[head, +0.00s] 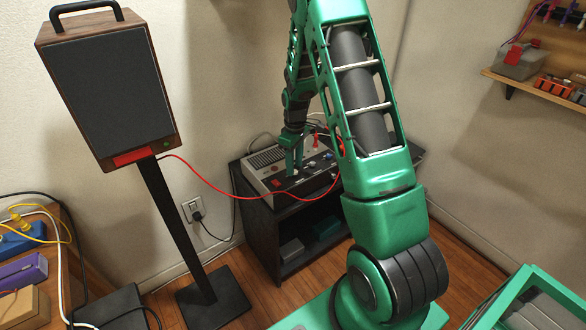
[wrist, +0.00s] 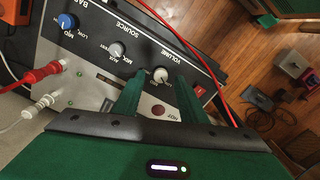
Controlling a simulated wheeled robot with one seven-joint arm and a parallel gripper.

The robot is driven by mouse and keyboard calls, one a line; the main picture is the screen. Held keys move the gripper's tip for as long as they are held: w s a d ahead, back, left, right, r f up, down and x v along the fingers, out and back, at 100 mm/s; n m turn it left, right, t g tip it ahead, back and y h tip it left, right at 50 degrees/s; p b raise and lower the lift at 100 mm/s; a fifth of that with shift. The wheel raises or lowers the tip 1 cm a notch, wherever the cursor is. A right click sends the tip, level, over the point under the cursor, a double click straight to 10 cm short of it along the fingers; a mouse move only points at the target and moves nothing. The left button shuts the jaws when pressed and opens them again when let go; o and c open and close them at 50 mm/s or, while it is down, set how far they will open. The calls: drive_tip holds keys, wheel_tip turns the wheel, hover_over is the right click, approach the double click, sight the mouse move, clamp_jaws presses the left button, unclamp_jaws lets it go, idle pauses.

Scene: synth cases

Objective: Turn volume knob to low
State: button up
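The volume knob (wrist: 160,74) is a small cream knob on the dark panel of the amplifier (wrist: 90,22), near the word VOLUME. Its pointer is too small to read. My gripper (wrist: 159,82) has its two green fingers apart, one on each side of the knob, with a gap showing on both sides. Whether the fingertips reach down to the panel I cannot tell. In the head view the amplifier (head: 262,160) sits on a black shelf unit, and my gripper (head: 293,168) is low over its panel. The knob cannot be made out there.
A grey source knob (wrist: 117,50) and a blue knob (wrist: 67,21) share the panel. A red plug (wrist: 35,75) and a white plug are near its left edge. A red cable (head: 225,187) runs to the speaker (head: 112,92). The black shelf unit (head: 262,225) stands against the wall.

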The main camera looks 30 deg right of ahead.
wheel_tip(320, 180, up, 9)
idle(0.3)
drive_tip(key=shift+f, duration=0.1)
idle(0.4)
drive_tip(key=s+r+m, duration=0.3)
drive_tip(key=s+r, duration=0.5)
drive_tip(key=s, duration=0.1)
drive_tip(key=s+a+r+m, duration=0.2)
drive_tip(key=s+r+m, duration=0.1)
drive_tip(key=s, duration=1)
drive_tip(key=s+a+r+m, duration=0.3)
drive_tip(key=s+m, duration=0.2)
drive_tip(key=s, duration=0.9)
drive_tip(key=shift+s+r, duration=0.15)
drive_tip(key=shift+s, duration=0.1)
drive_tip(key=shift+w+f, duration=0.25)
drive_tip(key=shift+w, duration=0.4)
